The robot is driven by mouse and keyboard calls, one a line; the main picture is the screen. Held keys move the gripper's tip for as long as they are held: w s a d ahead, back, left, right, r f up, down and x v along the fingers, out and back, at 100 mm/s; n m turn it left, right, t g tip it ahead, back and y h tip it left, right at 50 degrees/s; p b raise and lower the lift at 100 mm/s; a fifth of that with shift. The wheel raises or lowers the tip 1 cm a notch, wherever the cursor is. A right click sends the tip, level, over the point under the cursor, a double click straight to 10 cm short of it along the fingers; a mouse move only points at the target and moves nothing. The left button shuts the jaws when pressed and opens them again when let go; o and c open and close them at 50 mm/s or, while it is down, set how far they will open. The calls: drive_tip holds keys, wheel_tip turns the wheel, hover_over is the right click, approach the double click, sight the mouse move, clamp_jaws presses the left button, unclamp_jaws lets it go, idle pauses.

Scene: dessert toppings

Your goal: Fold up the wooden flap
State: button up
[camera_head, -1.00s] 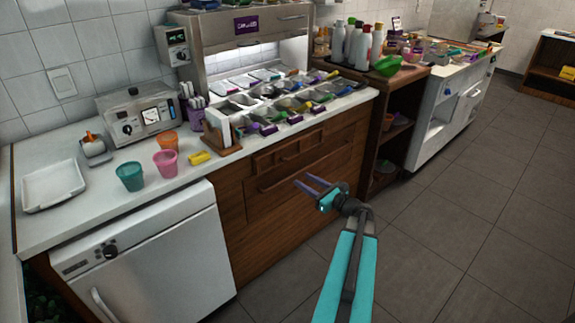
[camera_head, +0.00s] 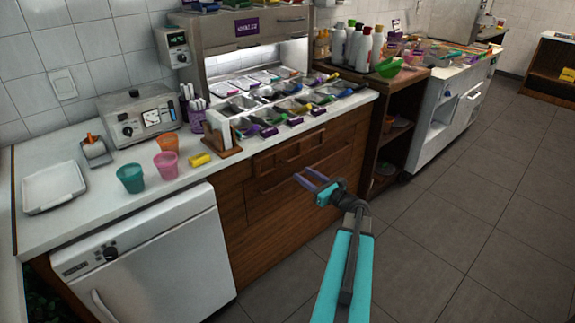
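The front of the counter below the topping bins is brown wood. It has an upper panel with a recessed grip (camera_head: 290,152) and a wide lower panel, which looks like the wooden flap (camera_head: 275,192). The lower panel appears upright, but I cannot tell for sure whether it is a hinged flap or how it is set. My gripper (camera_head: 302,173) is in front of the wooden panels, right of their middle. Its two purple fingers are apart and empty, and point left toward the wood. I cannot tell whether they touch it. The gripper hides part of the lower panel.
Topping bins (camera_head: 290,100) stand on the counter above the wood. Cups and a yellow item (camera_head: 200,159) stand to the left, above a white appliance (camera_head: 150,265). A dark open shelf (camera_head: 398,120) is on the right. The tiled floor (camera_head: 450,230) is clear.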

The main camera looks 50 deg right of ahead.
sight(286, 163)
drive_tip(key=w, duration=1)
drive_tip(key=shift+w+d+p, duration=0.1)
drive_tip(key=shift+d+p, duration=0.3)
clamp_jaws()
drive_tip(key=shift+a, duration=0.1)
